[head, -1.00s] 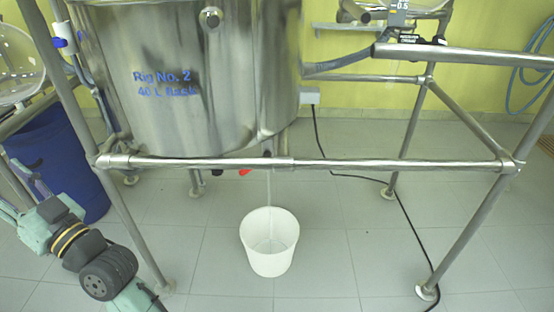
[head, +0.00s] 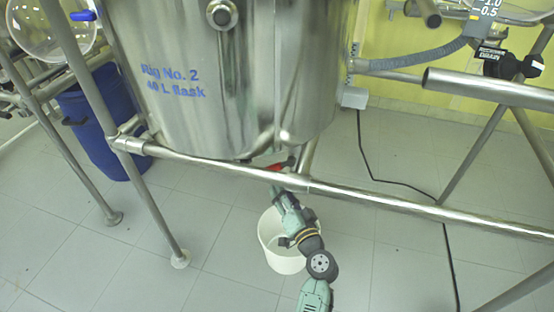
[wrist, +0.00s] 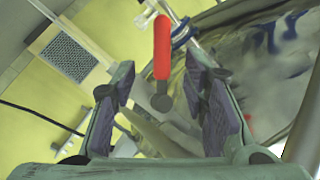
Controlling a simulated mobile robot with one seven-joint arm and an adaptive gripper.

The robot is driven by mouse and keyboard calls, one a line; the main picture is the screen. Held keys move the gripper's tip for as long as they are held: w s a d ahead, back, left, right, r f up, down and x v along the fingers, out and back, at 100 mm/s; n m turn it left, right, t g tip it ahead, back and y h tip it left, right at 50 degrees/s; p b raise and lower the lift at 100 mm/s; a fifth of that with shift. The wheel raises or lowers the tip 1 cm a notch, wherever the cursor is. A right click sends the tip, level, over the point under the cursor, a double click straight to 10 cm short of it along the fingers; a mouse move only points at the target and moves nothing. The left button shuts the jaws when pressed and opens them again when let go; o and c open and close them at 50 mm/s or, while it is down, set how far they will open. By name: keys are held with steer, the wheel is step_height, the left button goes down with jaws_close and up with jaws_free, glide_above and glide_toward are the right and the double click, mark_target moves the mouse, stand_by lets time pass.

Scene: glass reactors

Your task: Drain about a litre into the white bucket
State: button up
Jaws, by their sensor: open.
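The white bucket (head: 281,263) stands on the floor below the steel vessel, partly hidden behind my arm. The red valve handle (head: 271,167) shows just under the vessel's bottom edge, above the bucket. My gripper (head: 279,194) is just below the handle in the head view. In the wrist view, my gripper (wrist: 163,70) is open, and the red handle (wrist: 162,47) with its grey round end lies between the two fingers, apart from both. I cannot tell whether liquid is running now, and the level in the bucket cannot be read.
The steel vessel (head: 215,85), marked Rig No. 2, hangs over the frame rail (head: 390,200), which crosses near my gripper. A frame leg (head: 158,205) and a blue drum (head: 92,120) stand at left. A black cable (head: 400,190) lies on the floor at right.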

mark_target(277, 167)
steer(key=p+x, duration=0.2)
steer(key=x, duration=0.7)
steer(key=shift+a+r+p, duration=0.1)
steer(key=shift+r+p, duration=0.05)
steer(key=shift+p, duration=0.2)
steer(key=shift+w+a, duration=0.2)
steer(key=shift+w, duration=0.4)
steer(key=shift+c, duration=0.5)
jaws_close()
